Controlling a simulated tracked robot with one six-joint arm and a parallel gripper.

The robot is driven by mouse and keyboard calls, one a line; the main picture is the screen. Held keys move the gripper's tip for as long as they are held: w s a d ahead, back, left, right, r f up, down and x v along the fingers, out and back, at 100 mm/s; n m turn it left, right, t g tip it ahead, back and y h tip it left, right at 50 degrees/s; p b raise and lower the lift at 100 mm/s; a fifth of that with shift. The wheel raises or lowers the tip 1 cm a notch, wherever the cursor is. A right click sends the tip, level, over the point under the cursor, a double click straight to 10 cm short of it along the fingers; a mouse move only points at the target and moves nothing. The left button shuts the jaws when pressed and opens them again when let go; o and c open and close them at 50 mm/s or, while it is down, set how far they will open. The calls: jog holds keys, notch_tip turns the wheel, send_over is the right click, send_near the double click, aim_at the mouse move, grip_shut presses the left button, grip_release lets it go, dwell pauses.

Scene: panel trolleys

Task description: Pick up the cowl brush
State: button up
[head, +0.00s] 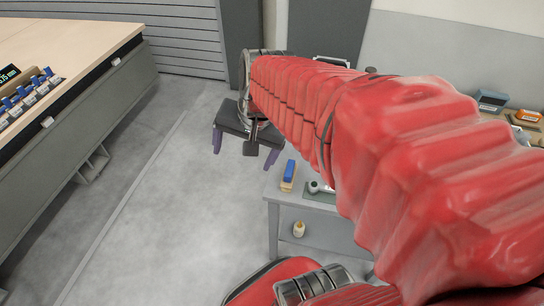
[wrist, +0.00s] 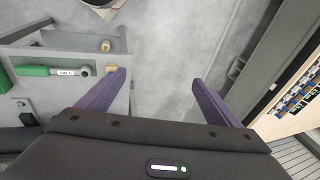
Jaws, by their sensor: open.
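The likely cowl brush (head: 288,176), a small block with a blue part and a tan part, stands at the near left corner of a grey trolley top (head: 277,190). In the wrist view only a tan bit of it (wrist: 111,69) shows beside the left finger, which hides the rest. My gripper (head: 243,152) is open and empty, with two purple fingers pointing down. It is over the floor, left of the trolley corner in the head view. In the wrist view the gap between the fingers (wrist: 160,80) shows bare floor.
A small tan bottle-like thing (head: 299,229) stands on the lower shelf. A long bench (head: 100,100) stands left, with blue-topped items (head: 28,92). Floor between is clear.

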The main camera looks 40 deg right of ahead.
jog(key=o, duration=0.3)
jog(key=d+f+m, duration=0.2)
jog(key=d+m, duration=0.1)
jog(key=w+d+f+m, duration=0.1)
jog(key=d+m, duration=0.1)
jog(key=d, duration=0.1)
jog(key=w+d+f+m+y, duration=0.1)
jog(key=d+f+m, duration=0.1)
jog(key=d+m, duration=0.1)
jog(key=shift+w+d+f+m+g, duration=0.1)
jog(key=shift+d+f+m+g, duration=0.25)
jog(key=shift+d, duration=0.2)
jog(key=shift+o, duration=0.2)
jog(key=m+y, duration=0.1)
jog(key=m, duration=0.9)
send_near(292, 168)
jog(key=r, duration=0.1)
jog(key=shift+s+d+r, duration=0.2)
jog(key=shift+s, duration=0.25)
jog(key=shift+f, duration=0.1)
jog(key=x, duration=0.8)
jog(key=shift+w+a+f, duration=0.1)
jog(key=shift+w+f, duration=0.05)
jog(key=shift+w, duration=0.1)
jog(key=shift+n, duration=0.25)
jog(key=shift+x, duration=2.55)
jog(key=shift+w, duration=0.1)
jog(key=shift+c, duration=0.6)
jog(key=c, duration=1)
